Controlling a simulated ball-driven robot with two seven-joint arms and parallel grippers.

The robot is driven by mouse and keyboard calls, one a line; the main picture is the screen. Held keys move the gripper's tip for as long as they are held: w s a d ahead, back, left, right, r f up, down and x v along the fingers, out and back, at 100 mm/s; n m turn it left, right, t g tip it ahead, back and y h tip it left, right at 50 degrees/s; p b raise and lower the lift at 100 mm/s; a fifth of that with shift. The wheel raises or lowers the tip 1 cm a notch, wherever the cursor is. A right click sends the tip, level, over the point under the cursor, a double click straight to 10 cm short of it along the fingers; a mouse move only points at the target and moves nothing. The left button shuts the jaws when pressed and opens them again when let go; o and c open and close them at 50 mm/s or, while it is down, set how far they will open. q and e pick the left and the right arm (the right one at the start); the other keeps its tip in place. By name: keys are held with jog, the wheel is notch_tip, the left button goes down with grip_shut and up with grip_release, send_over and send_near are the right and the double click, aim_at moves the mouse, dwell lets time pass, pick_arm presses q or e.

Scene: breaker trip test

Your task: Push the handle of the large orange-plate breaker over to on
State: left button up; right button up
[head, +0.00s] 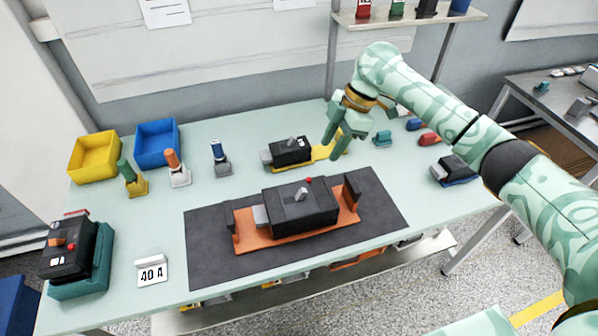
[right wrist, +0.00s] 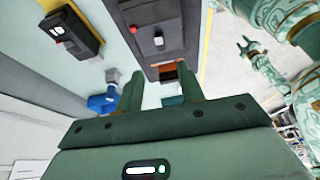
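The large black breaker (head: 300,206) sits on an orange plate (head: 335,222) on a dark mat, with a black upright at each end. Its short grey handle (head: 302,194) stands up from the top and leans; I cannot tell which switch position this is. A red button is beside it. My right gripper (head: 338,140) is open and empty, behind and right of the breaker, clear of it. In the right wrist view a black breaker with a grey handle (right wrist: 158,40) shows beyond the spread fingers. My left gripper (right wrist: 243,45) shows small there, its fingers apart.
A smaller black breaker (head: 290,150) on a yellow plate is behind the large one. Another (head: 455,169) on blue is at right. Colored-handled tools, yellow (head: 93,158) and blue bins, a black tester (head: 70,252) and a 40 A card (head: 152,273) are at left. A shelf hangs above.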

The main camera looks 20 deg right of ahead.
jog(key=b, duration=0.2)
send_near(305, 190)
jog(key=b+x, duration=0.2)
jog(key=x, duration=0.7)
jog(key=shift+a+f, duration=0.2)
pick_arm(q)
jog(key=f, duration=0.2)
jog(key=s+f, duration=0.1)
jog(key=f, duration=0.1)
jog(key=shift+f, duration=0.15)
jog(key=shift+s, duration=0.1)
pick_arm(e)
grip_shut()
